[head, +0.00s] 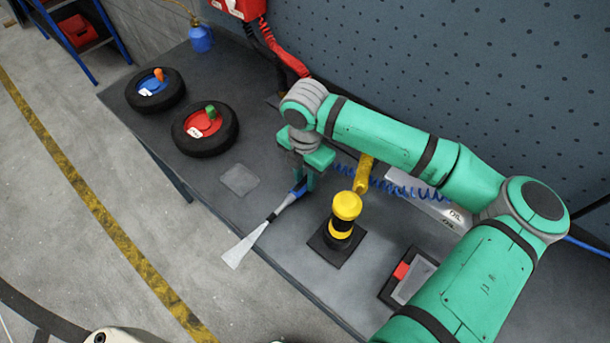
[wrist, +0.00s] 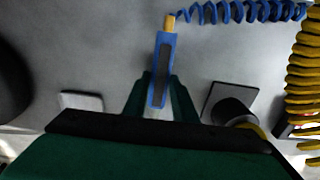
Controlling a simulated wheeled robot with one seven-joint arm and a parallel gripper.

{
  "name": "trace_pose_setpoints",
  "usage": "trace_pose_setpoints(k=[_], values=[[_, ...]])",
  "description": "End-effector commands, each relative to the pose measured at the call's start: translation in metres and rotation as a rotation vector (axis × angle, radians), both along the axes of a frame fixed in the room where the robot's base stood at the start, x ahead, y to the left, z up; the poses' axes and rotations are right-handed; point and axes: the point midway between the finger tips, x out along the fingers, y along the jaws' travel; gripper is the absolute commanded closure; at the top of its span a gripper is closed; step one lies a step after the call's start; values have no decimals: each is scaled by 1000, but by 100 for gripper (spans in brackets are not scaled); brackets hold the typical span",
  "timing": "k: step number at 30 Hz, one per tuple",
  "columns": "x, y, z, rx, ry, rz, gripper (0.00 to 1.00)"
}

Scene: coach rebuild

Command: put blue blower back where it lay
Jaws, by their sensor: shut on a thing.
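The blue blower (head: 290,199) has a blue body and a long pale nozzle that flares flat towards the bench's front edge. My gripper (head: 305,183) is shut on its blue body, over the middle of the bench. In the wrist view the blower (wrist: 163,65) lies between the green fingers (wrist: 160,97), with a yellow fitting at its far end near a blue coiled hose (wrist: 235,12). I cannot tell whether the blower touches the bench. The fingers hide part of its body.
A bare grey square pad (head: 239,180) lies left of the blower. A yellow and black cylinder (head: 343,217) stands on a dark base to the right, close by. Two tyres (head: 205,147) with coloured trays sit further left. A dark tray (head: 418,275) is at the right.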

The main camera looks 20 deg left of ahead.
Motion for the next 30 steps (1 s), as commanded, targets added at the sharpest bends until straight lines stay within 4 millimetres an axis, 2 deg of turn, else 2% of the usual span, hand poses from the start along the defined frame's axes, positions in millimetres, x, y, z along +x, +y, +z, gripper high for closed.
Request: trace_pose_setpoints(k=[30], values=[[0, 0, -11, 1, 1, 0, 100]])
